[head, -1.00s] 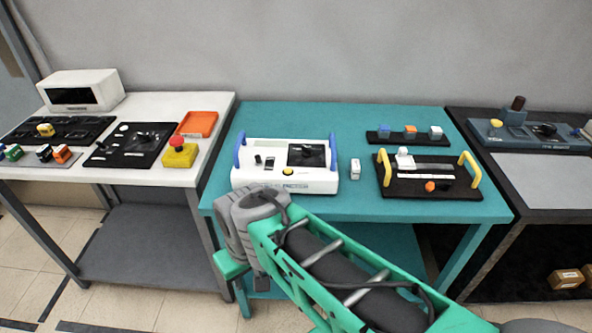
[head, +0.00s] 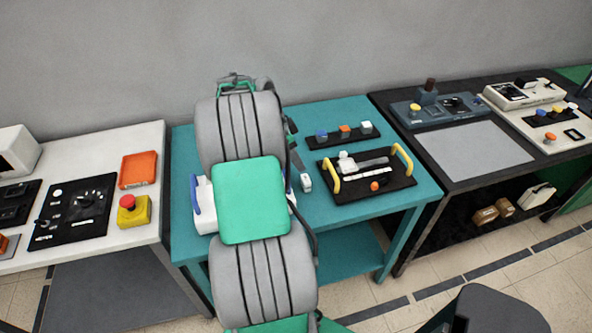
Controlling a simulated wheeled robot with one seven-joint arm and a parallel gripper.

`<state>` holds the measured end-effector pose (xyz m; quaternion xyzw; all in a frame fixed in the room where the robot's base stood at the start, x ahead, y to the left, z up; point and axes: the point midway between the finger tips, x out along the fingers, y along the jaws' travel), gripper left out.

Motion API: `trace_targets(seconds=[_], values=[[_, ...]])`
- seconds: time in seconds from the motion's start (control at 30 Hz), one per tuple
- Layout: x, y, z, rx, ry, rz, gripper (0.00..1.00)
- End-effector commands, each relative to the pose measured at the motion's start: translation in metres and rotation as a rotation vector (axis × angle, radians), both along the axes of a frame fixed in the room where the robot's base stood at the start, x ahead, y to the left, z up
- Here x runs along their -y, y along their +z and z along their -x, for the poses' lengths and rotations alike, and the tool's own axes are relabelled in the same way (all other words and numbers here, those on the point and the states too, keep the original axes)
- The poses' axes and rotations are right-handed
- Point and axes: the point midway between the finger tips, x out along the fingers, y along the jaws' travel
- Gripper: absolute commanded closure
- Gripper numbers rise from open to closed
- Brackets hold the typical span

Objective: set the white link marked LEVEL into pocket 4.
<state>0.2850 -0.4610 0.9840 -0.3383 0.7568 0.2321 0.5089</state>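A small white block (head: 306,182) lies on the teal table (head: 345,221), between the white device and the black tray. Another white block (head: 366,127) sits at the right end of a black strip (head: 332,140), beside a blue one (head: 321,135) and an orange one (head: 345,131). No LEVEL marking is readable on either white block. No pocket numbers are readable, so pocket 4 cannot be picked out. My arm rises in front of the teal table and covers most of the white device (head: 204,219). My gripper cannot be made out.
A black tray (head: 352,189) with yellow handles stands right of the loose block. The white table (head: 98,258) at left holds a black panel (head: 75,212), an orange tray (head: 138,169) and a red-topped yellow button box (head: 134,210). A dark table (head: 430,190) stands at right.

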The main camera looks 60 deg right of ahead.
Motion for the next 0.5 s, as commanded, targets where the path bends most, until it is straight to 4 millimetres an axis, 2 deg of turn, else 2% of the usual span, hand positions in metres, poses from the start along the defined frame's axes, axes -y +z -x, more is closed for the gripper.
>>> trace_targets(seconds=[0.03,0.1,0.27,0.5], values=[[0.008,-0.022,0.011,-0.004,-0.054,0.005,0.29],[0.010,-0.036,0.012,-0.003,-0.065,0.010,0.29],[0.010,-0.055,0.011,-0.001,-0.064,0.012,0.29],[0.015,-0.071,0.017,-0.002,-0.064,0.011,0.29]])
